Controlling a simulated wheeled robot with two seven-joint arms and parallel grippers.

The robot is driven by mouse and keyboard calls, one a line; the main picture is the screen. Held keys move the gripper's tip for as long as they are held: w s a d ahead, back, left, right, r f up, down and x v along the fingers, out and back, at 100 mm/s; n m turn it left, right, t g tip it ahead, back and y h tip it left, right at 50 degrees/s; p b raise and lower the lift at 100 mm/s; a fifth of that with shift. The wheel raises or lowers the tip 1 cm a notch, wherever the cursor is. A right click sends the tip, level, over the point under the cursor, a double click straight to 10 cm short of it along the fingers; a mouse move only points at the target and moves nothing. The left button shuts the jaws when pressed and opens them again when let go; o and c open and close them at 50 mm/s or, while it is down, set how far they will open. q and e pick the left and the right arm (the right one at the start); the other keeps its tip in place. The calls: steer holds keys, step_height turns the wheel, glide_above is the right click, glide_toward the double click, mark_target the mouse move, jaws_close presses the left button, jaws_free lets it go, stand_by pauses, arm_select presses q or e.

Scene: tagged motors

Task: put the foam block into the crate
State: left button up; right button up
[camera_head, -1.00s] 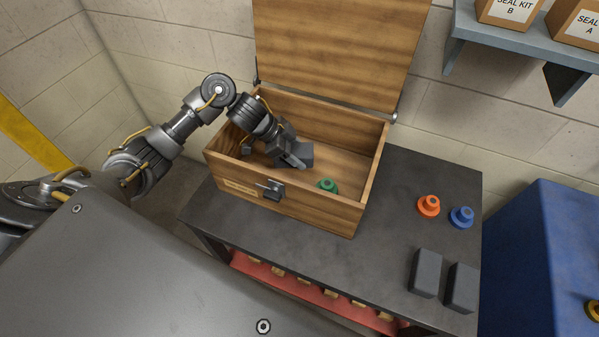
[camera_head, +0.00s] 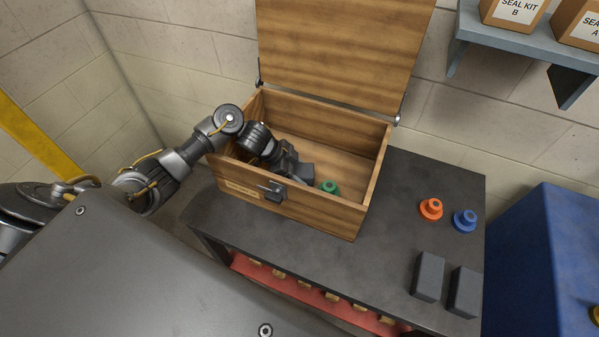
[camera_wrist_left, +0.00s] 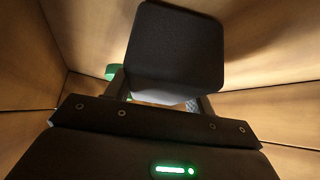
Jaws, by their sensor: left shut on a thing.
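The foam block is a dark grey block (camera_head: 301,172), inside the open wooden crate (camera_head: 320,208) near its front wall. My left gripper (camera_head: 291,168) reaches down into the crate from the left and is shut on the block. In the left wrist view the foam block (camera_wrist_left: 176,50) fills the upper middle, held between the two fingers (camera_wrist_left: 155,100). Whether the block touches the crate floor cannot be told. My right gripper is not in view.
A green knobbed part (camera_head: 329,187) lies in the crate, right of the block. The crate lid (camera_head: 340,45) stands open behind. Orange (camera_head: 431,209) and blue (camera_head: 465,220) parts and two dark blocks (camera_head: 428,276) (camera_head: 464,291) stand on the dark table (camera_head: 390,230) to the right.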

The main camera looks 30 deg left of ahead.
mark_target(295, 169)
arm_select(q)
steer(key=shift+f, duration=0.1)
steer(key=o, duration=0.9)
steer(key=shift+o, duration=0.5)
steer(key=shift+a+r, duration=0.1)
steer(key=shift+r, duration=0.15)
steer(key=v, duration=0.6)
steer(key=shift+a+r, duration=0.1)
steer(key=shift+a, duration=0.05)
steer(key=shift+s+a+r, duration=0.15)
steer(key=shift+a+r, duration=0.05)
steer(key=shift+r, duration=0.15)
